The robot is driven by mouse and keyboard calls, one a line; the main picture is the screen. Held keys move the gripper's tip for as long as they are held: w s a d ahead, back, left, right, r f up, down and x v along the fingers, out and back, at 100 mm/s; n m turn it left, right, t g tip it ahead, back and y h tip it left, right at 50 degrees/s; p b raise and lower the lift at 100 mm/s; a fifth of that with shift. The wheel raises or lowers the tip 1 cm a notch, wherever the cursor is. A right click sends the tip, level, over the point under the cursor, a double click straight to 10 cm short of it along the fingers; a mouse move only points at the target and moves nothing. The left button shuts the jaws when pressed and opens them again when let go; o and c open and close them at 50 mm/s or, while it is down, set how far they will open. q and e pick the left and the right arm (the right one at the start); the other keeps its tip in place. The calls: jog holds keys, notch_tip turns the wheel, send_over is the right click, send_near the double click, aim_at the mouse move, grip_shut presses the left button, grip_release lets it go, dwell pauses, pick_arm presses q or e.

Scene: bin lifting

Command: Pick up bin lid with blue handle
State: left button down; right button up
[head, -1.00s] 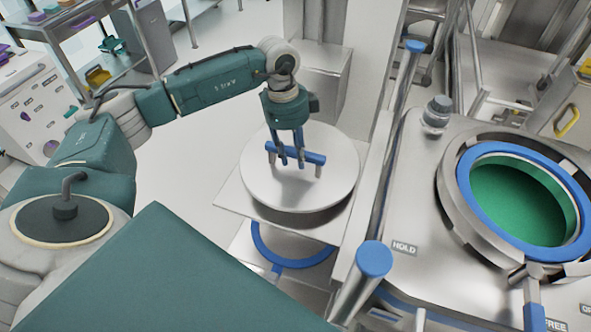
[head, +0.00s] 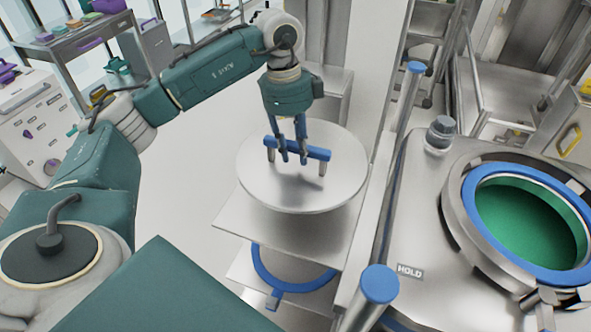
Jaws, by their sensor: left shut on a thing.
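The bin lid (head: 262,185) is a round, flat steel disc with a blue bar handle (head: 318,153) on two short posts. My left gripper (head: 293,157) points down from above and is shut on the blue handle. The lid hangs above a square steel shelf (head: 240,224), with a visible gap between them. My right gripper is not in view.
A steel machine with a round, blue-rimmed opening (head: 480,215), green inside, stands at the right. Posts with blue caps (head: 380,284) rise between it and the lid. A blue ring (head: 262,272) sits below the shelf. Open floor lies left of the shelf.

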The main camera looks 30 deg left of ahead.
pick_arm(q)
notch_tip(320, 180, up, 11)
jog(key=shift+f, duration=0.1)
jog(key=shift+r, duration=0.7)
jog(key=shift+r, duration=0.1)
notch_tip(320, 180, up, 8)
jog(key=p, duration=0.8)
jog(key=shift+r, duration=0.2)
dwell(0.4)
jog(key=shift+w+f, duration=0.1)
